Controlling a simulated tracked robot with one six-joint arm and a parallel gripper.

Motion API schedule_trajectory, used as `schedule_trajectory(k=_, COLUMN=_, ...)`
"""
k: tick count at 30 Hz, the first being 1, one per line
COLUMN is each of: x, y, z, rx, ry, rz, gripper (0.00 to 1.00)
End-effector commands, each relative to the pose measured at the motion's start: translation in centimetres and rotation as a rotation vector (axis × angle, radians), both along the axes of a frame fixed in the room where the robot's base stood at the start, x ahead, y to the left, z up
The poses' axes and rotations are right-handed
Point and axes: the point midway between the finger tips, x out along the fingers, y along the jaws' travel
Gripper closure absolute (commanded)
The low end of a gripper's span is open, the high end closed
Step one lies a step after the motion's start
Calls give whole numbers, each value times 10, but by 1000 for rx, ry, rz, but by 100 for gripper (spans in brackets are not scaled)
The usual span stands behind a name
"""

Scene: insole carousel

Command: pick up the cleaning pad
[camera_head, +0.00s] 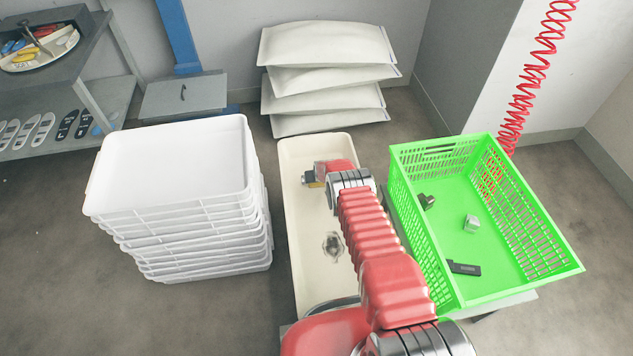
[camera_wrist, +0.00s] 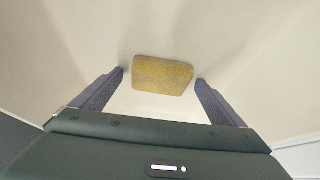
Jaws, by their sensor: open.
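The cleaning pad (camera_wrist: 162,75) is a yellow-brown block with rounded corners, seen in the wrist view on a pale surface. My gripper (camera_wrist: 160,82) is open, with one dark finger on each side of the pad. The pad shows between and slightly beyond the fingertips, and I cannot tell whether either finger touches it. In the head view my gripper (camera_head: 310,178) is over the cream tray (camera_head: 296,240), near its far half. A small yellowish patch shows by the gripper there, but the pad is mostly hidden.
A green crate (camera_head: 455,300) with several small parts stands right of the tray. A stack of white trays (camera_head: 180,165) stands on the left. White sacks (camera_head: 328,45) are piled behind. A red coiled hose (camera_head: 530,80) hangs at the right. Bare floor lies at front left.

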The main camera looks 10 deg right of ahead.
Motion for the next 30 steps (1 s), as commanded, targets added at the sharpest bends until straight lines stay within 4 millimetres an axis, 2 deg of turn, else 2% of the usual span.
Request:
schedule_trajectory(k=19, x=1, y=0, z=-1, rx=0, ry=0, rz=0, gripper=7)
schedule_trajectory(k=30, x=1, y=0, z=-1, rx=0, ry=0, rz=0, gripper=33)
